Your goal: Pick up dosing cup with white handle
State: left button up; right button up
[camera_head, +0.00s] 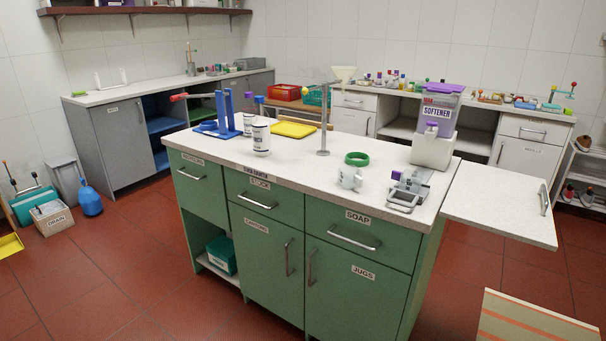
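A small white cup (349,178) with what looks like a white handle stands on the speckled white top (305,172) of the green island cabinet. It is near the front edge, above the drawer labelled SOAP. I cannot read any marking on it that tells whether it is the dosing cup. A green ring (357,159) lies just behind it. A grey metal device (407,191) sits to its right, apart from it. Neither of my grippers is in view.
A softener dispenser (434,150) stands at the island's back right, and a funnel stand (323,125) rises behind the cup. White bottles (261,137), a blue stand (228,115) and a yellow tray (293,130) are left. A side leaf (500,204) juts right. Red floor is open at front left.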

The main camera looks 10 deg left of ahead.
aim_at(348, 177)
jog(key=u, duration=0.8)
jog(key=i, duration=0.8)
jog(key=u, duration=0.35)
